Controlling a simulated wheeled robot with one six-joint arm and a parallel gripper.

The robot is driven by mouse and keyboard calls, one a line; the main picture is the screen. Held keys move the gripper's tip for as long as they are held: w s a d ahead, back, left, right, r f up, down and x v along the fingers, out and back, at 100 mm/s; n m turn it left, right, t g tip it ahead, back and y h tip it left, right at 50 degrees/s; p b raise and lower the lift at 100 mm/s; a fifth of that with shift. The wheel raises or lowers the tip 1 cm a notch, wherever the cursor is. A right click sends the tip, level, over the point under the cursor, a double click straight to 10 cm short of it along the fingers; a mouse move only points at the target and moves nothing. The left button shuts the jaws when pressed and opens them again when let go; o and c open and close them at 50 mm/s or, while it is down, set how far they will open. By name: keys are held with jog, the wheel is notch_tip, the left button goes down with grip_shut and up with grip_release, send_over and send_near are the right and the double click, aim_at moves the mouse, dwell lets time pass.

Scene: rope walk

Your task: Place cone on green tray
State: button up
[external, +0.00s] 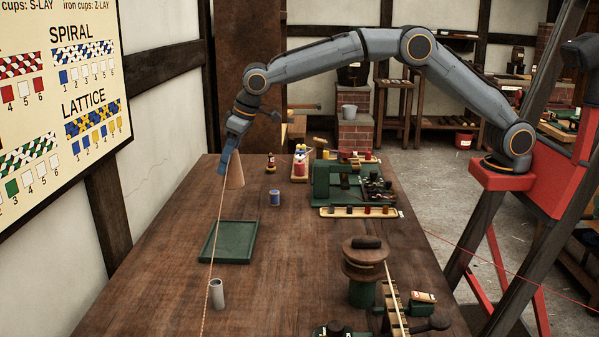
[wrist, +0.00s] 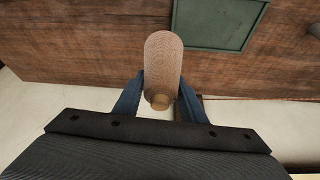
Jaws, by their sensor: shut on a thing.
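The cone (external: 236,172) is tan and stands upright at the far left part of the table. It also shows in the wrist view (wrist: 163,62), between the two blue fingers. My gripper (external: 226,163) is shut on the cone near its narrow end; the wrist view shows the fingers on both sides of it (wrist: 160,92). The green tray (external: 229,243) lies flat and empty on the table, nearer the external camera than the cone. Part of the tray shows at the top of the wrist view (wrist: 215,22). Whether the cone's base touches the table is unclear.
A grey cylinder (external: 217,293) stands just in front of the tray. A blue spool (external: 275,198) is to the tray's right at the back. A green machine (external: 345,185) and a wooden reel (external: 365,262) stand further right. A thin cord (external: 207,290) crosses the tray's left side.

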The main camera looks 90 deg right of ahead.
jog(key=s+a+n+p, duration=0.1)
jog(key=s+a+p, duration=0.15)
jog(key=a, duration=0.55)
jog(key=shift+y, duration=0.3)
jog(key=shift+s+a+f+p, duration=0.15)
jog(key=shift+f+p, duration=0.15)
jog(key=shift+f, duration=1.25)
jog(key=shift+s+f+p, duration=0.2)
jog(key=shift+f+p, duration=0.15)
jog(key=shift+f, duration=1.25)
jog(key=shift+s+a+f+p, duration=0.15)
jog(key=shift+f+p, duration=0.15)
jog(key=shift+f, duration=1.25)
jog(key=shift+f, duration=0.4)
jog(key=o, duration=1.2)
jog(key=shift+c, duration=0.2)
jog(key=shift+r, duration=0.1)
